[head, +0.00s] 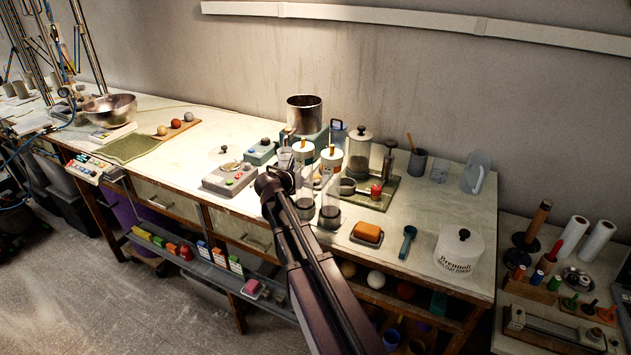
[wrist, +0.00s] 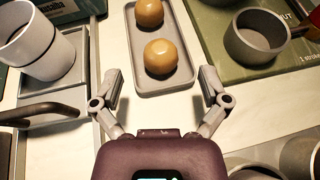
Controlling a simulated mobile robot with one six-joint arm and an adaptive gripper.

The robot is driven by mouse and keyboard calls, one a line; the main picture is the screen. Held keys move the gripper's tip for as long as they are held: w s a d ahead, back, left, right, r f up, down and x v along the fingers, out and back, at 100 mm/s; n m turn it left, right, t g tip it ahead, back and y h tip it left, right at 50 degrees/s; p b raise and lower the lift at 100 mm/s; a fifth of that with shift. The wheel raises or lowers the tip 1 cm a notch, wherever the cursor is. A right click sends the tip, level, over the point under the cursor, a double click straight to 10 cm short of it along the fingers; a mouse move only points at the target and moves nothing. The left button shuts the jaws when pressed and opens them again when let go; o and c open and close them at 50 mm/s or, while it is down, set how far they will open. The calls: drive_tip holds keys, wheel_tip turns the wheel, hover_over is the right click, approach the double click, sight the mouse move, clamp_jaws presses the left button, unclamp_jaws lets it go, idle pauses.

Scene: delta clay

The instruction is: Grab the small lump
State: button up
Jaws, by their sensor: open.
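Two rounded orange-brown lumps lie in a narrow grey tray (wrist: 183,82) in the wrist view. The nearer lump (wrist: 161,57) is close to the tray's near end and looks slightly larger. The farther lump (wrist: 149,13) is at the top of the picture. I cannot tell whether they really differ in size. My gripper (wrist: 160,82) is open and empty, its fingers spread wide at the tray's near end, short of the nearer lump. In the head view my arm's end (head: 275,182) is above the bench among clear cylinders, and the lumps are not clearly visible.
A white cup (wrist: 27,45) stands left of the tray. A grey round pot (wrist: 258,38) sits on a green board (wrist: 225,68) at right. In the head view, a dish with an orange block (head: 368,232) and a white lidded tub (head: 459,252) stand to the right.

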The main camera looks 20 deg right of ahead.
drive_tip(key=shift+b+x, duration=0.6)
drive_tip(key=shift+x, duration=1.3)
drive_tip(key=c, duration=1.2)
